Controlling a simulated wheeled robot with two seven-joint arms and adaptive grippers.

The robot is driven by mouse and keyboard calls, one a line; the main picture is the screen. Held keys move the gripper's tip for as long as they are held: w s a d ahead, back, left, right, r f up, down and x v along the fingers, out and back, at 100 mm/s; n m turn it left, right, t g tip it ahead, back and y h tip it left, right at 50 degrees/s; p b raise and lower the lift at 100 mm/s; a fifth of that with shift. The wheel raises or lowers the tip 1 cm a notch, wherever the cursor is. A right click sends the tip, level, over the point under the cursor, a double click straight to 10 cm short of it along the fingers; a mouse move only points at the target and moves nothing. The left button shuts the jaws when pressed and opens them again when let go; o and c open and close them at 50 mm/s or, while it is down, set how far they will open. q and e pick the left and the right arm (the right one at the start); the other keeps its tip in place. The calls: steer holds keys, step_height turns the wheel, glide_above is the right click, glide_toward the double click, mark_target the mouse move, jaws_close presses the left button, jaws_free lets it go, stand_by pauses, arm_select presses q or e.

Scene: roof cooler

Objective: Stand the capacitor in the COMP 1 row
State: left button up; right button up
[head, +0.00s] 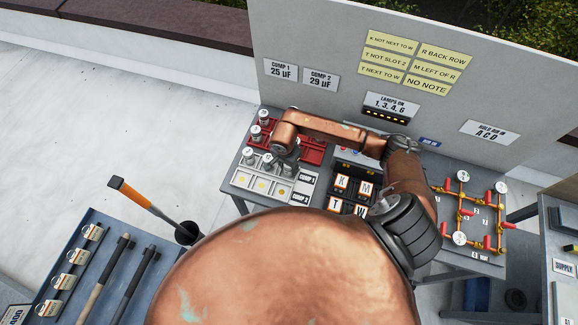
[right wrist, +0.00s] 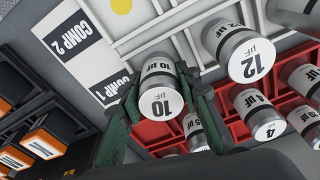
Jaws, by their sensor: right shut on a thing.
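My right gripper (head: 286,163) is over the label end of the COMP 1 row in the white tray (head: 238,180). In the right wrist view its green fingers (right wrist: 160,110) are shut on a silver capacitor (right wrist: 158,72) marked 10 µF. The held capacitor is at the row's end beside the COMP 1 label (right wrist: 110,88); whether its base touches the tray is hidden. A 12 µF capacitor (right wrist: 235,48) stands beside it in the same row. Another capacitor (head: 248,155) stands at the row's far end. My left gripper is not in view.
A red rack (head: 312,152) with several capacitors is behind the tray. The COMP 2 row shows yellow dots and no capacitors. Wall cards read COMP 1 25 µF (head: 280,70) and COMP 2 29 µF (head: 320,79). A black box of lettered blocks (head: 343,196) stands to the right.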

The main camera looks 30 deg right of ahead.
steer(key=shift+f, duration=0.15)
steer(key=o, duration=1.2)
steer(key=shift+w+r, duration=0.1)
steer(key=shift+r, duration=0.45)
steer(key=r, duration=0.3)
steer(key=a+r+b, duration=0.1)
steer(key=r, duration=0.3)
steer(key=r+b, duration=0.1)
steer(key=r, duration=0.3)
steer(key=shift+s+a+r, duration=0.1)
steer(key=shift+s+a, duration=0.1)
steer(key=shift+s, duration=0.2)
